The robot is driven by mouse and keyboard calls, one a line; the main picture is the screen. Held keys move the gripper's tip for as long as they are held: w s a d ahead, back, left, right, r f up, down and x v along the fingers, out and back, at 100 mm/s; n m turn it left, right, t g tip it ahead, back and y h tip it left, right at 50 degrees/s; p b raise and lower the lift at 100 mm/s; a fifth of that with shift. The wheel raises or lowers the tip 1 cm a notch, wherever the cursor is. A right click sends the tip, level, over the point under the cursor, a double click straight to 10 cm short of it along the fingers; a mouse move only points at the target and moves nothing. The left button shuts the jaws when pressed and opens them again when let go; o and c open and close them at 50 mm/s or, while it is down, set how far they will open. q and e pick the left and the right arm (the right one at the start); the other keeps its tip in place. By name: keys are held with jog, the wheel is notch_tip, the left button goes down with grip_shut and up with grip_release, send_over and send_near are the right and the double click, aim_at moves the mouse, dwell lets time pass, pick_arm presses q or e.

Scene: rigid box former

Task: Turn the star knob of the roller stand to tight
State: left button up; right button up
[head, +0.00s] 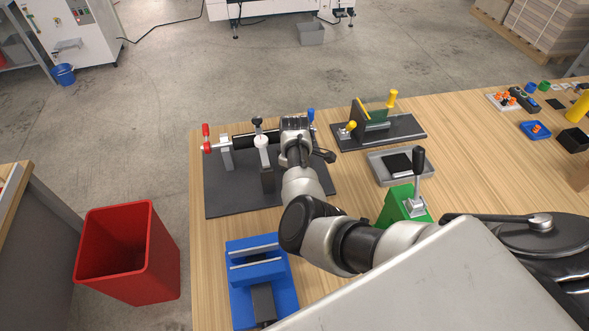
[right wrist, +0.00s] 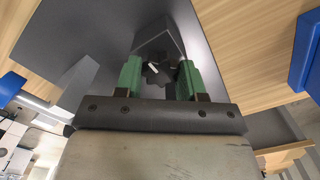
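The roller stand is a dark base plate (head: 225,195) with grey posts and a black roller (head: 243,141), at the left end of the wooden table. My right gripper (right wrist: 159,70) is over the stand, with its two green finger pads apart. The black star knob (right wrist: 154,73), with a small white mark on it, shows between the pads in the right wrist view. Some room shows between the knob and the right-hand pad; contact on the left side is unclear. In the head view my right arm hides part of the stand, and I cannot make out the star knob there. My left gripper is not in view.
A red-handled part (head: 206,136) sits at the stand's left end. A blue fixture (head: 258,255) stands in front. A green lever base (head: 403,205), a grey tray (head: 375,172) and another dark fixture plate (head: 405,131) lie to the right. A red bin (head: 130,250) stands on the floor.

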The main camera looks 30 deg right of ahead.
jog(key=shift+c, duration=0.4)
jog(key=shift+m, duration=0.4)
jog(key=shift+m+p, duration=0.6)
jog(key=shift+m, duration=0.4)
jog(key=m+p, duration=0.1)
jog(key=m, duration=0.9)
jog(key=shift+p, duration=0.4)
jog(key=m, duration=0.5)
jog(key=o, duration=0.9)
